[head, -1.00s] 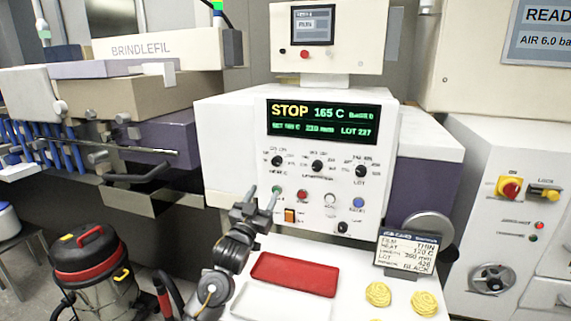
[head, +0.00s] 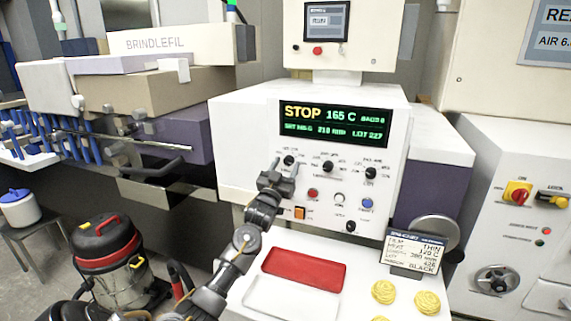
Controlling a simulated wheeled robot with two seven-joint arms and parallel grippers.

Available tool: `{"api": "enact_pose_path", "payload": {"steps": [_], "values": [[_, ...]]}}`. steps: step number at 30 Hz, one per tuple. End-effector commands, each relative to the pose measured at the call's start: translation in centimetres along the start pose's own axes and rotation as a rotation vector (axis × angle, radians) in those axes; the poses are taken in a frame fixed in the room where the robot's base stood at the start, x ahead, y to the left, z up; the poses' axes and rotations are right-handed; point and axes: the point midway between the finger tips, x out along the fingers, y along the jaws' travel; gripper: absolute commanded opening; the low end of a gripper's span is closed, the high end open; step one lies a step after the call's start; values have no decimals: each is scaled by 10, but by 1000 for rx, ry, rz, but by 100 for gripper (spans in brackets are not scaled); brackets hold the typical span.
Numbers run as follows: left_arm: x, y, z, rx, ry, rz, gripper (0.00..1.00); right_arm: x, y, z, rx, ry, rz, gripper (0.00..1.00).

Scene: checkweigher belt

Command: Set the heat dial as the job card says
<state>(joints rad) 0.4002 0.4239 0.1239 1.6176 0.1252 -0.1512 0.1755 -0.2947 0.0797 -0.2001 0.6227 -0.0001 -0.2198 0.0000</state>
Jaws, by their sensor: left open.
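The left dial (head: 289,160), whose label looks like heat, is a black knob on the white control panel (head: 235,150). My left gripper (head: 284,168) is open just in front of and below it, its fingertips on either side of the knob's lower part. I cannot tell whether they touch it. The gripper hides the label beneath. The green display (head: 335,124) reads STOP, 165 C, 210 mm, LOT 227. The job card (head: 412,252) stands at the right; it shows film THIN, heat apparently 120 C, and BLACK. My right gripper is not in view.
Two similar dials, a middle one (head: 327,167) and a right one (head: 370,173), sit close by. A red tray (head: 304,270) and yellow coils (head: 426,301) lie on the ledge.

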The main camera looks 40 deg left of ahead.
Motion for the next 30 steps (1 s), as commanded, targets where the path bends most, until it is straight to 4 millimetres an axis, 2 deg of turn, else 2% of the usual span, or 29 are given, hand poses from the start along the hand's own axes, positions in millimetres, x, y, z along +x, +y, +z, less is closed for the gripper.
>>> {"api": "enact_pose_path", "payload": {"steps": [8, 18, 19, 30], "values": [[1, 0, 0, 0, 0, 0, 52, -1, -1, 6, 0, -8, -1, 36], [1, 0, 0, 0, 0, 0, 9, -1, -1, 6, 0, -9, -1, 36], [1, 0, 0, 0, 0, 0, 7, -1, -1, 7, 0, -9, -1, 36], [2, 2, 0, -75, -1, -30, 8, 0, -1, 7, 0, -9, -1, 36]]}}
